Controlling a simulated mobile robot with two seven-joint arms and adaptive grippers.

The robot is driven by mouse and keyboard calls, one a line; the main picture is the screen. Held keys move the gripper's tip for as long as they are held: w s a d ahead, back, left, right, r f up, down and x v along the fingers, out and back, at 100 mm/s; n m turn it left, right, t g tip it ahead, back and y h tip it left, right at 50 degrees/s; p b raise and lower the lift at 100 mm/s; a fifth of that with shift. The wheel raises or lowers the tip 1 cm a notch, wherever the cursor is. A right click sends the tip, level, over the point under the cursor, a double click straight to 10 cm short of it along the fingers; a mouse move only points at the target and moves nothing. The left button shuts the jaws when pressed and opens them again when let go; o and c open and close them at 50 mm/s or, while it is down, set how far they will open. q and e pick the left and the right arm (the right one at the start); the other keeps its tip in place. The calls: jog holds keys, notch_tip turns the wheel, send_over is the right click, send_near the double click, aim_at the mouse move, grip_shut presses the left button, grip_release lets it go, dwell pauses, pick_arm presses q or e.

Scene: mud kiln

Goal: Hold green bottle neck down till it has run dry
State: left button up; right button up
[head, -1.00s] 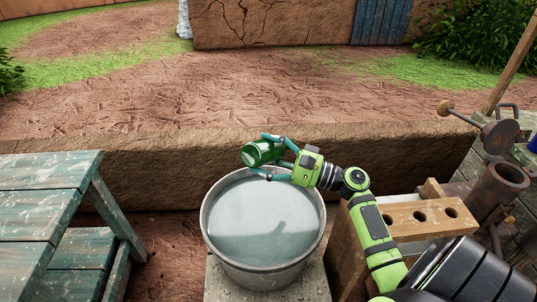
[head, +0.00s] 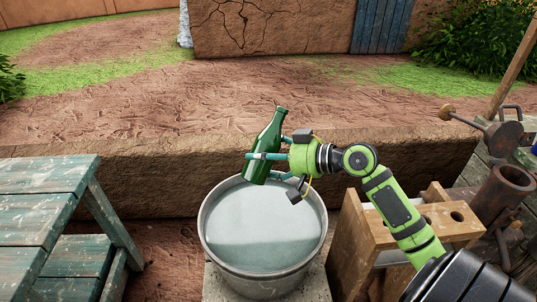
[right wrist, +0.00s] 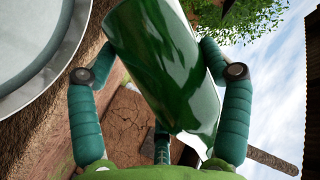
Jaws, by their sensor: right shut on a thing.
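The green bottle (head: 266,150) is held with its neck up, leaning a little to the right, over the far rim of the metal tub of water (head: 208,240). My right gripper (head: 268,165) is shut around the bottle's body from the right. In the right wrist view, the bottle (right wrist: 165,65) fills the space between the teal fingers; its mouth is out of that view. No liquid shows leaving the bottle. My left gripper is not in view.
A worn teal wooden bench (head: 45,205) stands at the left. A wooden block with holes (head: 432,222) and a rusty metal pipe (head: 497,195) are at the right. A low mud wall (head: 150,170) runs behind the tub.

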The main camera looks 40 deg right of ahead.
jog(key=n+h+p, duration=0.1)
jog(key=n+h, duration=0.1)
jog(key=n, duration=0.1)
jog(key=shift+r+p, duration=0.15)
jog(key=shift+p, duration=0.15)
jog(key=shift+n+h, duration=0.7)
jog(key=shift+n, duration=0.3)
jog(key=shift+f, duration=0.2)
